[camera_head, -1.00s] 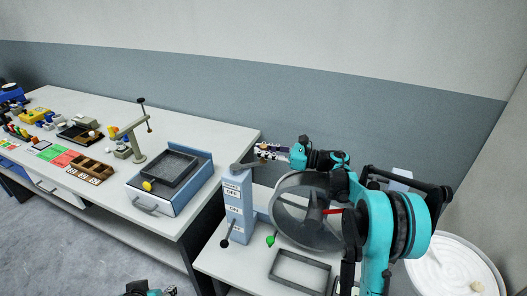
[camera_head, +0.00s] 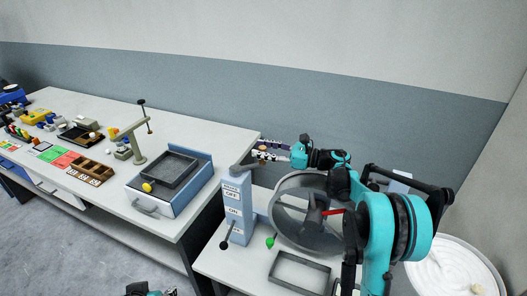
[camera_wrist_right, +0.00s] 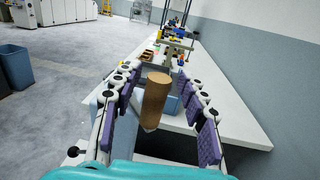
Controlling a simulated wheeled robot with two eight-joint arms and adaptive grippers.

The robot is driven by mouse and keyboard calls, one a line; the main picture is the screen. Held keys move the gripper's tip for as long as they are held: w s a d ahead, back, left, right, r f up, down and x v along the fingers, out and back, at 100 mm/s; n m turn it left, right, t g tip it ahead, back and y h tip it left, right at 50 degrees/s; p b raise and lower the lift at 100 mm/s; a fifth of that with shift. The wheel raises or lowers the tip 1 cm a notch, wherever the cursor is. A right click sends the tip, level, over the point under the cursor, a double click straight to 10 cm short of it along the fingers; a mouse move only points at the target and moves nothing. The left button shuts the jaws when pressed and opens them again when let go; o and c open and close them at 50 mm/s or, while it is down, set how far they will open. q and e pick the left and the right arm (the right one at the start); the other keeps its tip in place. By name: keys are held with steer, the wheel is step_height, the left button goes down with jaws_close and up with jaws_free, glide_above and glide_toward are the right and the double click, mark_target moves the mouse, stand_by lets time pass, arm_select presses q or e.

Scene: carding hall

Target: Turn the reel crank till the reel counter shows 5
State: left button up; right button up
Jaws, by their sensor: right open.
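The wooden handle (camera_wrist_right: 155,100), seemingly the reel crank's, stands between the fingers of my right gripper (camera_wrist_right: 163,110) in the right wrist view. The fingers are spread, with gaps on both sides of the handle. In the head view my right gripper (camera_head: 268,151) is above and beside the blue-grey labelled post (camera_head: 236,205). A grey arm (camera_head: 241,168) at the post's top reaches towards the gripper. The round grey reel (camera_head: 290,214) is partly hidden by my right arm. I cannot read a counter number.
A shallow grey tray (camera_head: 300,284) lies in front of the reel. A green knob (camera_head: 270,242) and a black-knobbed lever (camera_head: 225,244) are near the post. The long bench (camera_head: 195,128) at left carries a blue drawer box (camera_head: 172,198) and several small items.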

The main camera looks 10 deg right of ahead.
step_height(320, 180, up, 9)
steer(key=shift+d+r, duration=0.15)
